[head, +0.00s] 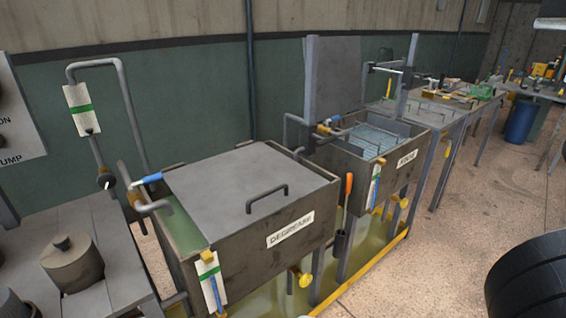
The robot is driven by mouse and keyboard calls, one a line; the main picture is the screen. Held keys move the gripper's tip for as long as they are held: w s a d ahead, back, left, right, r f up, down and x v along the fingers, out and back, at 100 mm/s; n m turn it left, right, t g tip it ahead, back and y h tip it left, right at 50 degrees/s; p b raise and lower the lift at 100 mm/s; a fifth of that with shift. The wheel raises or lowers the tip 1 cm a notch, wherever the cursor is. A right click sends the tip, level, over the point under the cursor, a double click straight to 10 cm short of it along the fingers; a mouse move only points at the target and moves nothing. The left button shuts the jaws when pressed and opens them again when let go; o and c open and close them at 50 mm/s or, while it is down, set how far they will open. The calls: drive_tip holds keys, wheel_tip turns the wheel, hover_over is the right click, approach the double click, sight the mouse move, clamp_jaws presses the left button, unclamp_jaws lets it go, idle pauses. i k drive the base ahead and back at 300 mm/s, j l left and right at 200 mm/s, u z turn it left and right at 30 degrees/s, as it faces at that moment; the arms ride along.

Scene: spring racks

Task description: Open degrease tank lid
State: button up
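The degrease tank (300,245) stands in the middle of the head view, with a white label reading DEGREASE on its front. Its flat grey lid (215,185) lies down over most of the top. A dark bar handle (267,197) stands up from the lid near its front edge. A strip of greenish liquid (182,228) shows uncovered at the tank's left end. My gripper is not in view.
A second tank (385,175) stands behind to the right, its grey lid (334,85) upright. Pipes (125,105) and a blue-handled valve (152,179) rise left of the degrease tank. A bench with a lidded pot (72,265) is at far left.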

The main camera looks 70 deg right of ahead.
sight(225, 195)
drive_tip(key=z, duration=1)
drive_tip(key=k+l, duration=0.1)
drive_tip(key=l+u, duration=0.05)
